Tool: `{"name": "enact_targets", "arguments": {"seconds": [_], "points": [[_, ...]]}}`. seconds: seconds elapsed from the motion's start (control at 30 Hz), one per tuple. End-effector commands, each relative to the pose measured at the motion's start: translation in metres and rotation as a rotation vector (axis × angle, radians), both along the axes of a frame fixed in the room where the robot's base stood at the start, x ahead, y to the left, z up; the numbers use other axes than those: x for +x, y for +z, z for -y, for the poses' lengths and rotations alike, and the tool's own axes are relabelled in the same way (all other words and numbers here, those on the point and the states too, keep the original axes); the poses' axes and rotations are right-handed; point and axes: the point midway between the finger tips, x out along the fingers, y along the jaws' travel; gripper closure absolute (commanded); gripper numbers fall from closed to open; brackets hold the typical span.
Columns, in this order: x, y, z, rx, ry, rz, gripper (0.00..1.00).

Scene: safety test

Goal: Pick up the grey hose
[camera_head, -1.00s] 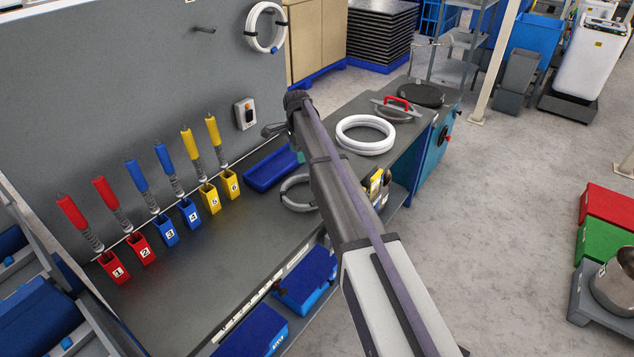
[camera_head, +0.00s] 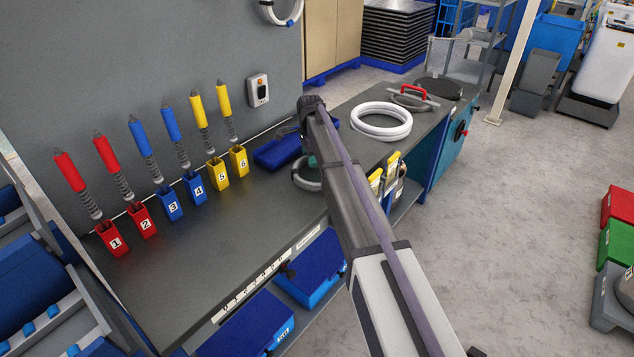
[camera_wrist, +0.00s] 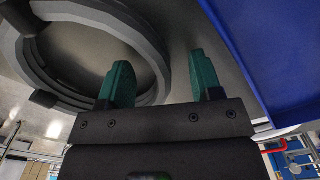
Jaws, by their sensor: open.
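The grey hose is a coil lying on the dark bench, partly hidden behind my arm in the head view (camera_head: 298,181). In the wrist view the grey hose (camera_wrist: 140,38) is a large ring on the left, with dark bands around it. My gripper (camera_wrist: 162,80) is open, with two green fingers. The right side of the ring shows between the fingers; the left finger overlaps the ring's inside. Whether they touch it or are at its height I cannot tell. In the head view my gripper (camera_head: 311,160) is mostly hidden by my arm, at the coil.
A blue tray (camera_head: 277,153) lies close beside the coil; its blue wall (camera_wrist: 265,50) fills the right of the wrist view. A white hose coil (camera_head: 381,120) lies to the right. Numbered holders with coloured handles (camera_head: 170,205) line the wall.

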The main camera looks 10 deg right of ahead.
Motion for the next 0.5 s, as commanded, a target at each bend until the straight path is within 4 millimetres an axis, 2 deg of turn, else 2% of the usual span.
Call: {"name": "enact_targets", "arguments": {"seconds": [0.03, 0.23, 0.5], "points": [[0.0, -0.0097, 0.0001, 0.0, 0.0, 0.0, 0.41], [0.0, -0.0048, 0.0001, 0.0, 0.0, 0.0, 0.42], [0.0, -0.0047, 0.0, 0.0, 0.0, 0.0, 0.68]]}}
